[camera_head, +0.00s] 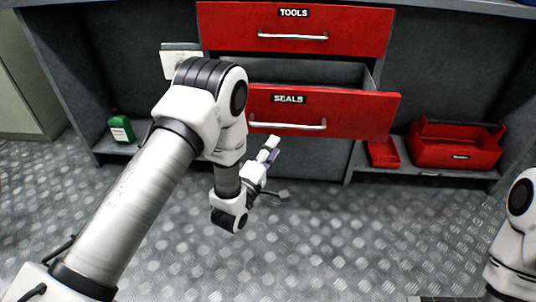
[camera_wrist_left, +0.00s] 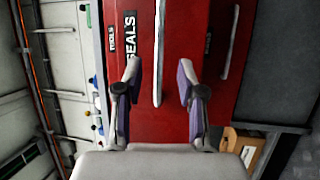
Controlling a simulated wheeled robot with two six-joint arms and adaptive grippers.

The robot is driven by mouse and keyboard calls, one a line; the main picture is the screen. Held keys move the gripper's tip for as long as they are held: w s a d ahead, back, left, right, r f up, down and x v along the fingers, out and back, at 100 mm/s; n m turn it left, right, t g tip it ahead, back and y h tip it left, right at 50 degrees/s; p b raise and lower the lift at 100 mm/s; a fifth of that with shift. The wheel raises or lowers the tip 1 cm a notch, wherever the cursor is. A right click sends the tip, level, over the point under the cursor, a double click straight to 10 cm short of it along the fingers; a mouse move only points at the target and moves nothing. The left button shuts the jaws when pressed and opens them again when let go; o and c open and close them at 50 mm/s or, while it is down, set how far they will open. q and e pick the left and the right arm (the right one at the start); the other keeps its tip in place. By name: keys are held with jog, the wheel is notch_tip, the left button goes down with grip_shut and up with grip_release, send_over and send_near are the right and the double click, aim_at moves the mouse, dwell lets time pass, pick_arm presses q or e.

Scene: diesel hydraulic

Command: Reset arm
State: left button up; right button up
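My left gripper (camera_head: 276,170) is in front of and below the red SEALS drawer (camera_head: 350,115) in the head view. In the left wrist view my left gripper (camera_wrist_left: 160,80) is open, with nothing between its two fingers. The red SEALS drawer face (camera_wrist_left: 143,100) shows beyond the fingers, and its bar handle (camera_wrist_left: 158,50) lies past the gap. The SEALS drawer is pulled out in the head view. My left arm covers its left part. Of my right arm only a link shows at the right edge; its gripper is out of view.
The red TOOLS drawer (camera_head: 345,30) is above the SEALS drawer. A green bottle (camera_head: 121,127) stands on the low shelf at left. A large red bin (camera_head: 455,150) and a smaller red bin (camera_head: 383,153) are at right. The metal floor (camera_head: 350,240) in front is mostly clear.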

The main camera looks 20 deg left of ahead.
pick_arm(q)
jog(key=v, duration=0.2)
jog(key=shift+s+f, duration=0.1)
jog(key=shift+s, duration=0.25)
jog(key=s+a+f+m+g+y, duration=0.1)
jog(key=s+f+m+g, duration=0.1)
jog(key=s+f+g, duration=0.5)
jog(key=s+a+f+m+g+y, duration=0.15)
jog(key=s+f, duration=0.35)
jog(key=f, duration=0.5)
jog(key=s+f+m+g, duration=0.4)
jog(key=s+m+g, duration=0.1)
jog(key=s, duration=0.6)
jog(key=s+f+m+g, duration=0.4)
jog(key=s+m+g, duration=0.2)
jog(key=s, duration=0.4)
notch_tip(320, 180, up, 33)
jog(key=p, duration=3.3)
jog(key=shift+s+a+r+m, duration=0.15)
jog(key=shift+s+a+m, duration=0.2)
jog(key=shift+m, duration=0.1)
